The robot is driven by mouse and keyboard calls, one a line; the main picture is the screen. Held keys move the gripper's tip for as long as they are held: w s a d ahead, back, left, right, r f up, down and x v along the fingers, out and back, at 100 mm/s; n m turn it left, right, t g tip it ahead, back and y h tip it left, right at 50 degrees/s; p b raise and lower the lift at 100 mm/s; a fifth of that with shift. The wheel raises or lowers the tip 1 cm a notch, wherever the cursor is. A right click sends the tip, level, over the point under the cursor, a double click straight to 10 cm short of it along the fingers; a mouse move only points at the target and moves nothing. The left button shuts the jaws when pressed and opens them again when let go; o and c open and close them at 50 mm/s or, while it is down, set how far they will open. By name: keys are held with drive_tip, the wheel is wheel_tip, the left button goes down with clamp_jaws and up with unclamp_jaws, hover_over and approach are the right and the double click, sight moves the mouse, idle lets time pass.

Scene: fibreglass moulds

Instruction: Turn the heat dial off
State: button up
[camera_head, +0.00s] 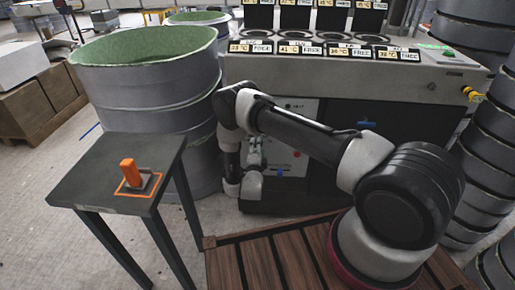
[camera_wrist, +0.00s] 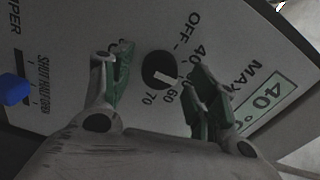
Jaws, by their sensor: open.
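The heat dial (camera_wrist: 158,70) is a round black knob with a white pointer, on a pale panel (camera_wrist: 225,45) in the wrist view. Printed marks around it read OFF, 40, 60 and 70. The pointer faces the 60 side, away from OFF. My gripper (camera_wrist: 160,88) is open, with one green-padded finger left of the dial and the other right of it. Whether either finger touches the knob I cannot tell. In the head view my gripper (camera_head: 254,155) is at the machine's front panel (camera_head: 302,112), and the dial is hidden there.
In the head view a dark side table (camera_head: 100,182) holding an orange switch (camera_head: 128,172) and a large grey drum (camera_head: 150,95) stand left of my arm. Stacked grey moulds (camera_head: 490,150) stand right.

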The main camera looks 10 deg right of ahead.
drive_tip(key=shift+w+d, duration=0.15)
drive_tip(key=shift+w, duration=0.25)
drive_tip(key=c, duration=1.1)
drive_tip(key=shift+o, duration=0.2)
drive_tip(key=shift+o, duration=0.2)
drive_tip(key=shift+n, duration=0.3)
drive_tip(key=shift+s+f+n, duration=0.1)
drive_tip(key=shift+n, duration=7.6)
